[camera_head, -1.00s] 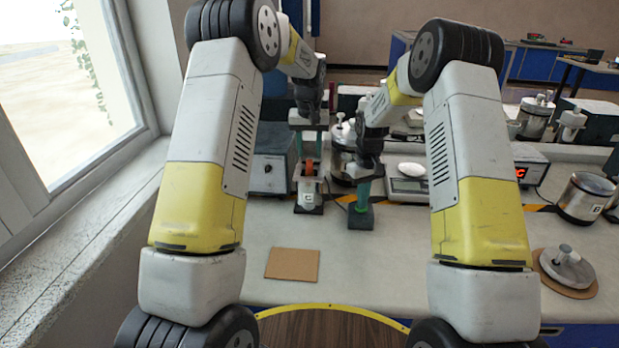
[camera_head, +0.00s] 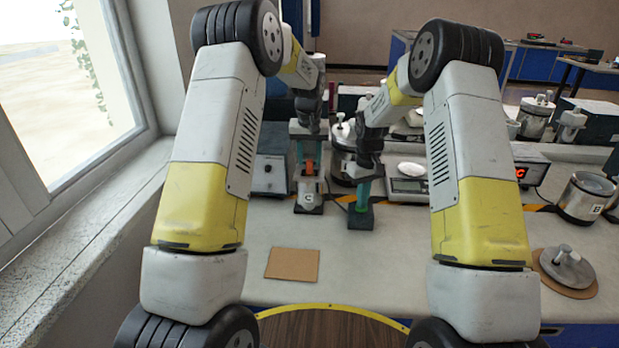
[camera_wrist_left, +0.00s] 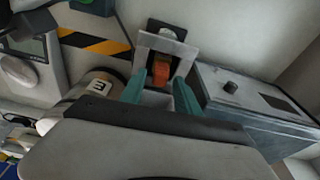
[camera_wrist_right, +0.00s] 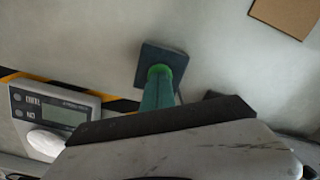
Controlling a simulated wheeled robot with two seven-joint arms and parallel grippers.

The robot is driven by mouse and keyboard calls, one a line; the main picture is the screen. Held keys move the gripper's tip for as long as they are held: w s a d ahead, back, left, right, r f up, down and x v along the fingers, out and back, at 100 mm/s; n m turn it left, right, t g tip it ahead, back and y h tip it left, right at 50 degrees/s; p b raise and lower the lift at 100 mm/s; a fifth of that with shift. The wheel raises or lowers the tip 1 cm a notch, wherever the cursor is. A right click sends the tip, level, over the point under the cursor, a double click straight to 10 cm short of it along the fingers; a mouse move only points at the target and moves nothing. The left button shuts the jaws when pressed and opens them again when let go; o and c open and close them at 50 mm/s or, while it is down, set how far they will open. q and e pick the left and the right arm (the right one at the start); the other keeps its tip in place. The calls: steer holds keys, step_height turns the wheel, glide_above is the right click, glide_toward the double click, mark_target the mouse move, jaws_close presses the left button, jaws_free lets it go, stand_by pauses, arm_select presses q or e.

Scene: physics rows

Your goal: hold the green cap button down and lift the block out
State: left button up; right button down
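An orange block (camera_head: 309,167) sits inside an upright pale grey holder (camera_head: 310,201) with a dark base. The block also shows in the left wrist view (camera_wrist_left: 161,72), framed by the holder. My left gripper (camera_head: 308,157) is just above the block, its teal fingers apart; in the left wrist view a gap shows between the fingers and the block. The green cap button (camera_wrist_right: 160,71) is on a dark square base (camera_wrist_right: 172,58). My right gripper (camera_head: 363,195) points down with its teal fingers together over the cap, seemingly touching it. The fingertips hide most of the cap.
A grey box (camera_head: 270,174) stands left of the holder. A metal canister (camera_head: 342,165) and a scale (camera_head: 408,187) stand behind and right. A brown square pad (camera_head: 292,263) lies in front.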

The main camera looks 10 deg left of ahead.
arm_select(q)
steer(key=shift+f, duration=1)
jaws_close()
steer(key=shift+r, duration=0.1)
steer(key=shift+r, duration=4.2)
steer(key=s, duration=1.1)
